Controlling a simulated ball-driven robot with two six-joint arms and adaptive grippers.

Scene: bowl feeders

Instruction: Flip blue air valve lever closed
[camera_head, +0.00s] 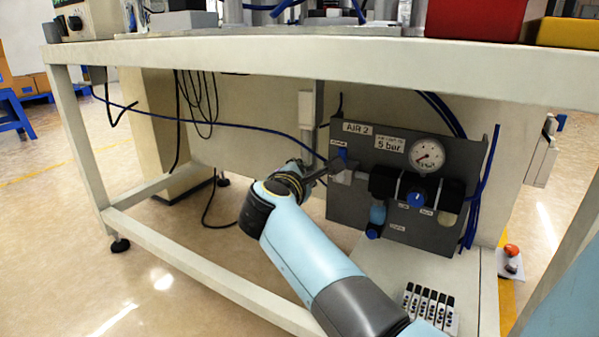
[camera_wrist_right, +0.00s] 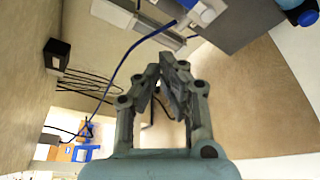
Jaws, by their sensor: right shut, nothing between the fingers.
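The grey AIR 2 panel (camera_head: 365,217) is mounted under the bench. A small blue lever (camera_head: 342,153) stands upright on the pale valve body (camera_head: 341,176) at the panel's upper left. My right gripper (camera_head: 322,171) is just left of the valve, slightly below the lever; I cannot tell whether it touches. In the right wrist view, my right gripper (camera_wrist_right: 168,68) has its fingers together with nothing between them. The pale valve fitting (camera_wrist_right: 208,12) is at the top of that view, with blue at its edge. My left gripper is not in view.
A blue hose (camera_head: 240,126) runs left from the valve area. The bench edge (camera_head: 300,62) is above, and a frame rail (camera_head: 200,270) crosses below.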

